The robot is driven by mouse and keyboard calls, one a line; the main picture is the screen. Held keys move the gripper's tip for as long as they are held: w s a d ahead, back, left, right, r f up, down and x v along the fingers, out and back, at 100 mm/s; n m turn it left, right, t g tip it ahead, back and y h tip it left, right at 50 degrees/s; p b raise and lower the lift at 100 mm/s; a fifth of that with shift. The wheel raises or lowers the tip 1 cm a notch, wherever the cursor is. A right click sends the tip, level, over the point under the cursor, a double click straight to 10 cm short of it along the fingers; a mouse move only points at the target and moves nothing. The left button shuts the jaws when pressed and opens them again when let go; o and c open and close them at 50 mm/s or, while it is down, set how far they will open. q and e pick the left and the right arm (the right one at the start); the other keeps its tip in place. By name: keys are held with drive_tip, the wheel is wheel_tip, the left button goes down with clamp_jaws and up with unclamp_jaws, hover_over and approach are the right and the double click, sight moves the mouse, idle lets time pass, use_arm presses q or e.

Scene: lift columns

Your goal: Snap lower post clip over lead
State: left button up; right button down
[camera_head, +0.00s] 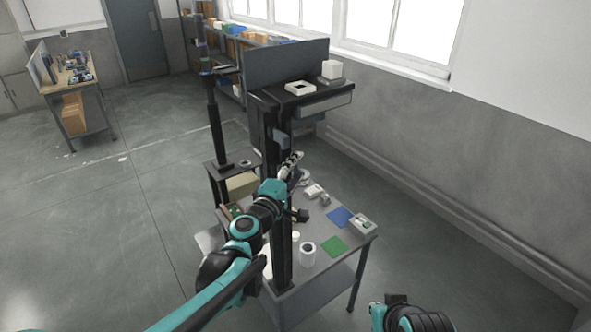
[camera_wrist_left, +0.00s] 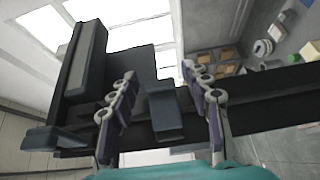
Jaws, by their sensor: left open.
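My left gripper (camera_head: 293,159) is open and empty in front of the dark post (camera_head: 265,128) in the head view. A small blue-grey clip (camera_head: 281,138) sits on that post, just above the gripper. In the left wrist view a blue-grey clip (camera_wrist_left: 164,112) shows between the two spread fingers of my left gripper (camera_wrist_left: 159,75), with a gap on each side. Behind it runs the dark post (camera_wrist_left: 262,108), lying across this picture. I cannot make out the lead in either view.
A grey worktable (camera_head: 318,285) holds a white cup (camera_head: 307,254), a green mat (camera_head: 334,246), a blue mat (camera_head: 341,216) and a small tray (camera_head: 362,224). A second thin column (camera_head: 216,130) stands left. Open floor lies to the left.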

use_arm(q)
drive_tip(key=v, duration=1.2)
